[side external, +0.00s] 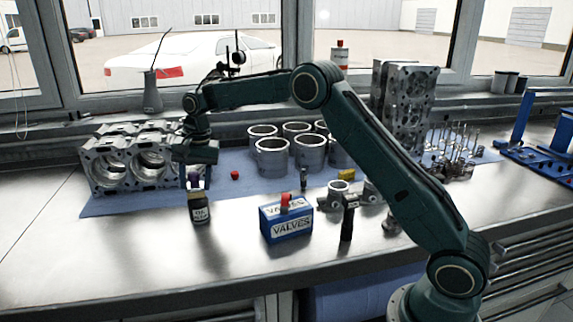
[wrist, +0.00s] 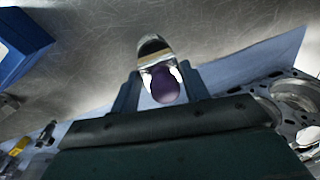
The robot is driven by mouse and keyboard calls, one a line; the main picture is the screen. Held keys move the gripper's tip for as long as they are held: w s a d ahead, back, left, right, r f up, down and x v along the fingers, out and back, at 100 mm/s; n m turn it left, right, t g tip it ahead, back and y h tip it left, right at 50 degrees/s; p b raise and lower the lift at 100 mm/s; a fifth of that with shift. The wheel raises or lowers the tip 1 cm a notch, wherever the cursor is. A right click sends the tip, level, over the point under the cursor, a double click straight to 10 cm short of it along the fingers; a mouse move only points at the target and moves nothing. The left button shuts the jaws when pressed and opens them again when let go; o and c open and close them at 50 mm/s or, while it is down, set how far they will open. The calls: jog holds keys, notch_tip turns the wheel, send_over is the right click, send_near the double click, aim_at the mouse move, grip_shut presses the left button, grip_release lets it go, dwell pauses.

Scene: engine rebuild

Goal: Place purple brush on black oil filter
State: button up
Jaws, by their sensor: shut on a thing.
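My gripper (side external: 195,181) points down at the front right corner of the engine block, with the purple brush (side external: 193,182) between its fingers. The black oil filter (side external: 199,210), with a pale label, stands upright on the bench directly under it. In the side view the brush is at or just above the filter's top; I cannot tell whether they touch. In the wrist view the round purple end of the brush (wrist: 164,88) shows between the two fingers. A shiny rounded part with a pale band lies beyond it. Most of the brush is hidden.
The engine block (side external: 105,172) is close on the left. A blue valves box (side external: 285,222) with a red item on top stands to the right. Several cylinder liners (side external: 272,158) stand behind on the blue mat. The front left bench (side external: 90,255) is clear.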

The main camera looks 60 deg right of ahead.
aim_at(196, 172)
jog(key=shift+f, duration=0.1)
jog(key=o, duration=1.1)
jog(key=shift+c, duration=0.2)
jog(key=r, duration=0.7)
jog(key=shift+s+d, duration=0.35)
jog(key=shift+s, duration=0.05)
jog(key=shift+r, duration=0.35)
jog(key=shift+s, duration=0.1)
